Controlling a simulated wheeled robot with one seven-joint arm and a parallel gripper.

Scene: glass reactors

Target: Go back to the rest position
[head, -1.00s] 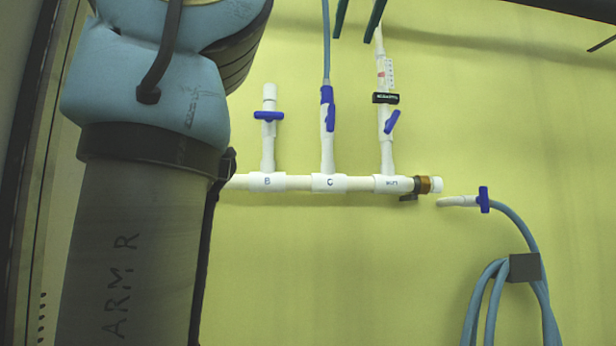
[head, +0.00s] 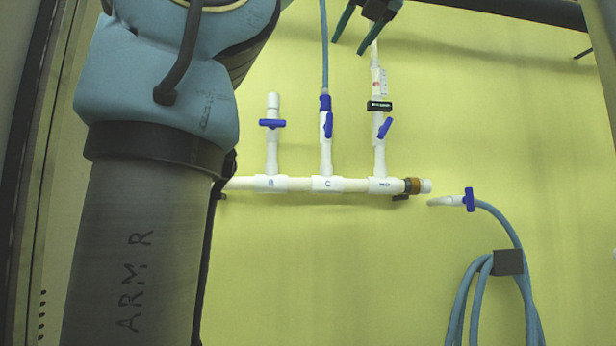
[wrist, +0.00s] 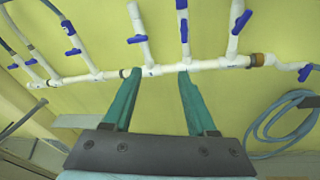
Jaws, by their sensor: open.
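My gripper (head: 360,28) shows at the top of the head view, its two green fingers apart and pointing down and left, above the white pipe manifold (head: 300,184). In the wrist view my gripper (wrist: 158,72) is open with nothing between its fingers. The manifold (wrist: 210,64) runs across behind the fingertips in that view. The head view shows the manifold's upright branches with blue valves, two of them marked B and C. I cannot tell from the wrist view whether the fingertips touch the pipe, but the head view shows them well above it.
A blue hose (head: 325,50) rises from branch C. A coiled blue hose (head: 470,290) hangs from a dark holder (head: 508,262) at the right, its blue-valved end (head: 469,199) near the manifold's right end. The yellow wall (head: 350,270) below the manifold is clear.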

